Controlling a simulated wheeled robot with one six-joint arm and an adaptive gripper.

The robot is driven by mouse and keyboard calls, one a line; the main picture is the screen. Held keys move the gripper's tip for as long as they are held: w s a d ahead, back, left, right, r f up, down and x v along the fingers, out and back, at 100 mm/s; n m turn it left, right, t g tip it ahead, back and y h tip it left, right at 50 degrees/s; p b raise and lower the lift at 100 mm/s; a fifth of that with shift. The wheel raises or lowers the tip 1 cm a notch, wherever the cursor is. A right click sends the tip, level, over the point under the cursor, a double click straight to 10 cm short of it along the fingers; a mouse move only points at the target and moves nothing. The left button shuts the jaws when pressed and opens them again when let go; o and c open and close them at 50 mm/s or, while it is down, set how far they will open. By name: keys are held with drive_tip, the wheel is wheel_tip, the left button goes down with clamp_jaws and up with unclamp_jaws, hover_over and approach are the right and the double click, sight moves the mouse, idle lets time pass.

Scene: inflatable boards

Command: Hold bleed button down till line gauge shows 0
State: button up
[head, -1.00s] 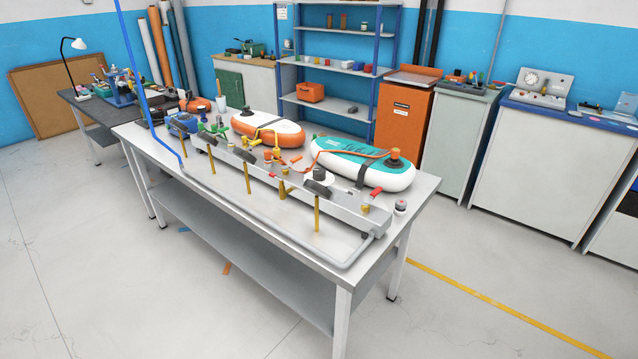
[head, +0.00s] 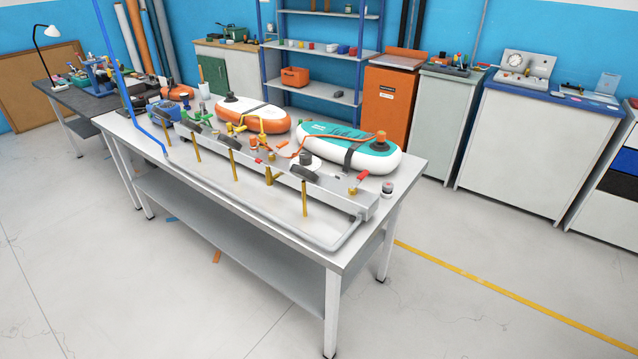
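A long grey manifold (head: 280,182) lies along the front of the workbench. It carries several dark round gauge-like parts, one of them (head: 304,172) near its right end; no dial reading can be made out. A red-handled valve (head: 359,179) sits at the manifold's right end. A small white, dark and red piece (head: 387,188) stands on the bench just right of the manifold; I cannot tell whether it is the bleed button. No button can be identified for certain. My gripper is not in view.
An orange-and-white board (head: 262,121) and a teal-and-white board (head: 345,148) lie on the workbench (head: 408,165) behind the manifold. A panel with a round dial (head: 516,60) stands on the back right cabinet. The floor (head: 480,320) in front and right is clear.

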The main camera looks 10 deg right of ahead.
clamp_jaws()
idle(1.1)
